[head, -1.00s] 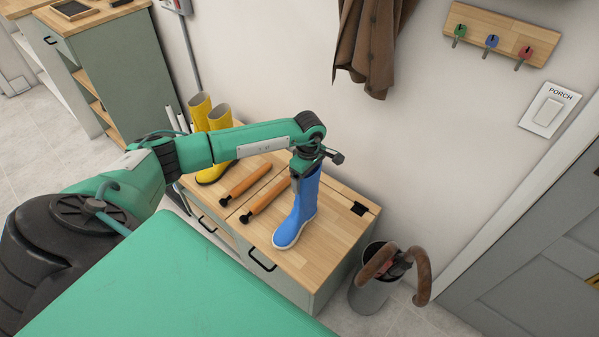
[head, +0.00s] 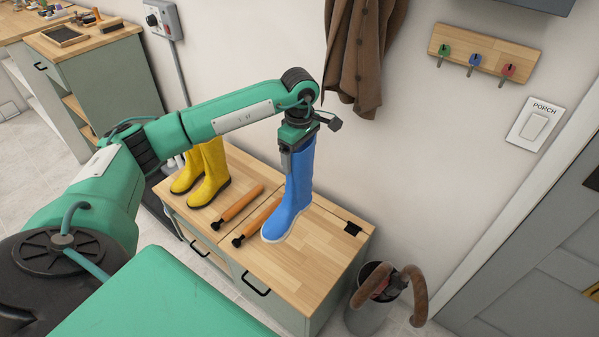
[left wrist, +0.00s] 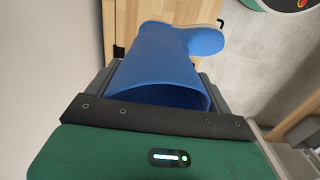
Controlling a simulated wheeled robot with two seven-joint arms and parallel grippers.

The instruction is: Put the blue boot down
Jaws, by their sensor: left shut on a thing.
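The blue boot (head: 291,195) hangs upright from my left gripper (head: 299,145), its toe toward the front left in the head view. The gripper is shut on the boot's shaft near the top rim. The sole appears to be a little above the wooden bench top (head: 290,265). In the left wrist view the boot (left wrist: 165,62) sits between the fingers, its open top nearest the camera and its foot farther off. The gripper hides part of the rim. My right gripper is not in view.
A pair of yellow boots (head: 208,178) stands at the bench's left end. Two orange rods (head: 237,203) with black ends lie beside them, close to the blue boot. The bench's front right is clear. A grey bin (head: 368,312) holding brown curved handles stands right of the bench.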

